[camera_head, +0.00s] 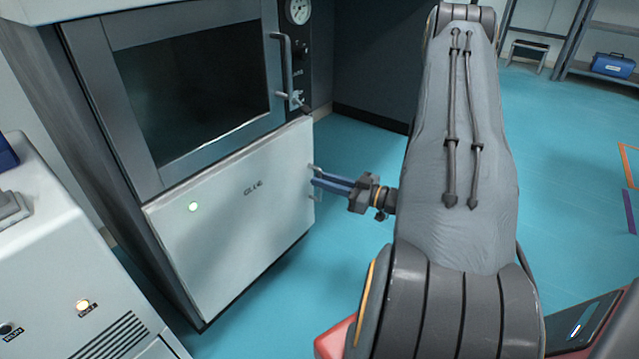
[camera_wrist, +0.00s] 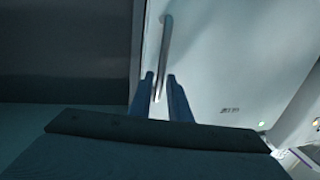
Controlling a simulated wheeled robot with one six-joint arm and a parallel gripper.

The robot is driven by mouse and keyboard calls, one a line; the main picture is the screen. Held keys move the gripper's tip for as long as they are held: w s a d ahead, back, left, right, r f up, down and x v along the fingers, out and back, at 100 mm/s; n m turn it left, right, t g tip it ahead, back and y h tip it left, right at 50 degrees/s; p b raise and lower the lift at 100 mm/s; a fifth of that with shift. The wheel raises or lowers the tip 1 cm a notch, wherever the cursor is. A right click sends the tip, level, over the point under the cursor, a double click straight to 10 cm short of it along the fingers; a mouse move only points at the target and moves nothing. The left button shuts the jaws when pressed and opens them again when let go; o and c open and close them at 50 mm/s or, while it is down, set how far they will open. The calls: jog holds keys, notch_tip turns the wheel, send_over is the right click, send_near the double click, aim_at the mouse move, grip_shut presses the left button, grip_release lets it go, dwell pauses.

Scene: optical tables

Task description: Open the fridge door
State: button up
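The white lower door (camera_head: 235,215) of the tall cabinet appears to be the fridge door. It looks shut and has a green light and a small dark label. Its short metal handle (camera_head: 313,196) is at the right edge, and it also shows as a bright bar in the wrist view (camera_wrist: 165,40). My gripper (camera_head: 316,180) reaches the handle from the right. In the wrist view its two blue fingers (camera_wrist: 160,75) are apart, one on each side of the bar, with narrow gaps visible. The fingers partly hide the handle in the head view.
Above the door is a chamber with a dark window (camera_head: 195,90), its own handle (camera_head: 286,65) and a gauge (camera_head: 298,11). A white unit (camera_head: 50,240) stands close at the front left. The teal floor (camera_head: 350,240) right of the door is clear apart from my arm.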

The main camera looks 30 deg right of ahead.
jog(key=shift+w+a, duration=0.35)
jog(key=shift+w, duration=0.3)
grip_shut()
jog(key=shift+s, duration=0.15)
